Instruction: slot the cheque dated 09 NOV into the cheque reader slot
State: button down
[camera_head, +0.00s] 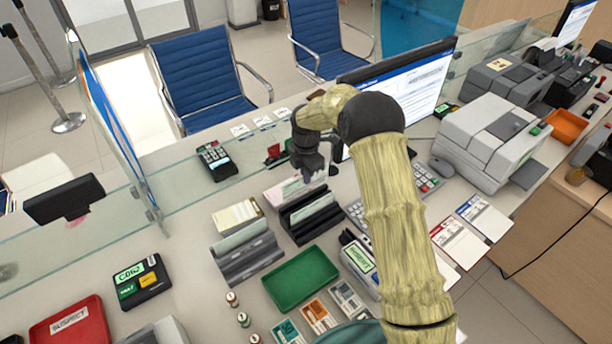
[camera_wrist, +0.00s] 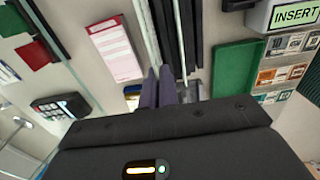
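My gripper (camera_head: 309,176) points down above the back end of the black cheque rack (camera_head: 309,229). In the wrist view its two fingers (camera_wrist: 160,72) are close together, at the end of pale slips (camera_wrist: 149,32) standing in the rack. I cannot tell whether a slip is between them. No date is readable, so the 09 NOV cheque cannot be picked out. The cheque reader (camera_head: 352,249) with its INSERT label stands right of the green tray; it also shows at the top right of the wrist view (camera_wrist: 293,16). Its slot is not clear.
The green tray (camera_head: 302,279) lies in front of the black rack. A grey rack (camera_head: 250,262) with slips stands to its left, and a pink slip pad (camera_head: 285,190) lies behind. The keyboard (camera_head: 424,177), monitor and printer (camera_head: 490,135) are to the right. Glass screens stand behind.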

jog(key=shift+r+p, duration=1.25)
jog(key=shift+r, duration=0.7)
jog(key=shift+f, duration=0.15)
